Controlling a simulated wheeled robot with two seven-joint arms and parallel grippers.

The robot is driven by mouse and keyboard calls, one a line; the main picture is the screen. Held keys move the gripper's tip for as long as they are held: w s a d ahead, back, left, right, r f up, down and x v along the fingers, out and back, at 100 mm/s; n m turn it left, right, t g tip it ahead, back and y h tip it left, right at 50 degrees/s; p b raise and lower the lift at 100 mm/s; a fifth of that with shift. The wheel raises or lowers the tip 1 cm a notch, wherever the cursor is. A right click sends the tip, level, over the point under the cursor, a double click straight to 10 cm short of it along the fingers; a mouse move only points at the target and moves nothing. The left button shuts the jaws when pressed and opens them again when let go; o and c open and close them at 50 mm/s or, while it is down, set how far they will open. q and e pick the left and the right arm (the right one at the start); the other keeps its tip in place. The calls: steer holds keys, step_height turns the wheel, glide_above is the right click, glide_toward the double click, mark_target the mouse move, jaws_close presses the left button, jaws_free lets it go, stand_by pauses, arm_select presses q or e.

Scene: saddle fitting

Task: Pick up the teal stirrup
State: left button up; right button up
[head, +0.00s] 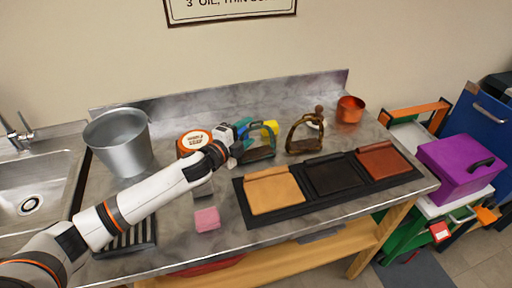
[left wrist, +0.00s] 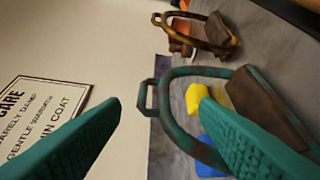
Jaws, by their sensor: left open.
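The teal stirrup (head: 258,154) stands on the metal bench, right of the orange-lidded soap tin; its tread is dark. In the left wrist view the stirrup (left wrist: 168,121) shows its teal arch, an eyelet at the top and a brown tread. My left gripper (head: 236,143) is at the stirrup's left side. In the wrist view my left gripper (left wrist: 160,101) is open, and part of the arch shows between its teal fingers. The right finger hides some of the arch. I cannot tell whether the fingers touch it. My right gripper is not in view.
A brass stirrup (head: 304,146) stands just right of the teal one. A yellow and blue object sits close behind the teal stirrup. The soap tin (head: 188,146) and bucket (head: 120,143) are left. A black mat (head: 290,212) with leather panels lies in front. A pink block (head: 207,219) is nearby.

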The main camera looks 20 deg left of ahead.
arm_select(q)
steer(key=shift+x, duration=2)
steer(key=shift+s+r, duration=0.15)
jaws_close()
